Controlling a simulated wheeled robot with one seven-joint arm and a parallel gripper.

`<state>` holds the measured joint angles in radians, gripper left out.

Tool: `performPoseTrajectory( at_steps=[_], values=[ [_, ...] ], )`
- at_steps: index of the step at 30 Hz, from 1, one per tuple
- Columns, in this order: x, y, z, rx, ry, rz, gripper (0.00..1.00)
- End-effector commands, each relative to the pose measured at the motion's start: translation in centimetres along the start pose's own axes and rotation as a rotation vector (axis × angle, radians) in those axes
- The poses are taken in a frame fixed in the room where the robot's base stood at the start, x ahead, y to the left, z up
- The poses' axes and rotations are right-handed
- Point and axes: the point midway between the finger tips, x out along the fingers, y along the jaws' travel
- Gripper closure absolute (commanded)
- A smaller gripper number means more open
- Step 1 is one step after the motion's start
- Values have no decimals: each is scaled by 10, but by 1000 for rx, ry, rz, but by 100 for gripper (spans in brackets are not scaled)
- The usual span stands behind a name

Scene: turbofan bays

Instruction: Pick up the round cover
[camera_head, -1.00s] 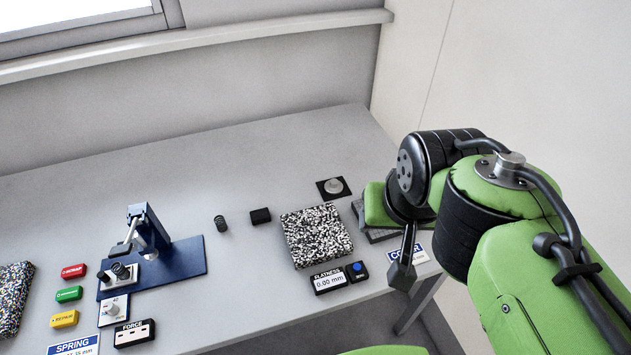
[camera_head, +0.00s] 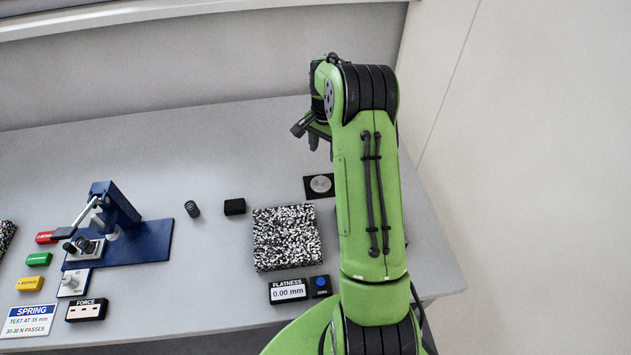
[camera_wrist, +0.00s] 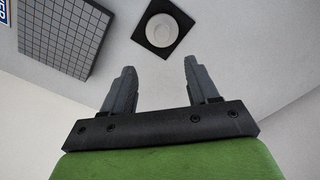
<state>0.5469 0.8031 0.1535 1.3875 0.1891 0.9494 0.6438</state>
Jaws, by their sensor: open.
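The round cover (camera_head: 320,184) is a pale grey disc lying on a black square pad (camera_head: 309,194), right of the middle of the table. In the wrist view the cover (camera_wrist: 163,30) shows on its black pad (camera_wrist: 180,18) near the top, beyond the fingertips. My gripper (camera_wrist: 158,72) is open with nothing between its fingers, and it is apart from the cover. In the head view my gripper (camera_head: 313,138) is above the table, on the far side of the cover, and is partly hidden by my arm.
A speckled square plate (camera_head: 286,238) lies in front of the cover, with a flatness readout (camera_head: 289,291) nearer the edge. A small black block (camera_head: 235,206) and a dark spring (camera_head: 192,209) lie left. A grey gridded block (camera_wrist: 65,35) shows in the wrist view. The far table is clear.

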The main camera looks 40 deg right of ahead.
Motion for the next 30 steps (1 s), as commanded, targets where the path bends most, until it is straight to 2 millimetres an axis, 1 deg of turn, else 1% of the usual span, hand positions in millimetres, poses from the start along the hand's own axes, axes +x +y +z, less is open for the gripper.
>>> performPoseTrajectory(
  at_steps=[1,3,6,11,15,18,21,26,27,29,30],
  values=[
    [15,1,1,0,-4,4,41],
    [33,1,1,-1,-4,4,41],
    [54,0,1,-1,-3,2,41],
    [72,-1,2,-2,-1,1,41],
    [97,-4,8,-3,-4,3,41],
    [113,-5,7,-1,-1,1,41],
    [120,-5,7,-2,0,0,41],
    [120,-5,7,-2,1,0,41],
    [120,-5,7,-2,1,0,44],
    [120,-5,7,-2,1,0,53],
    [120,-5,7,-2,1,0,59]
  ],
)
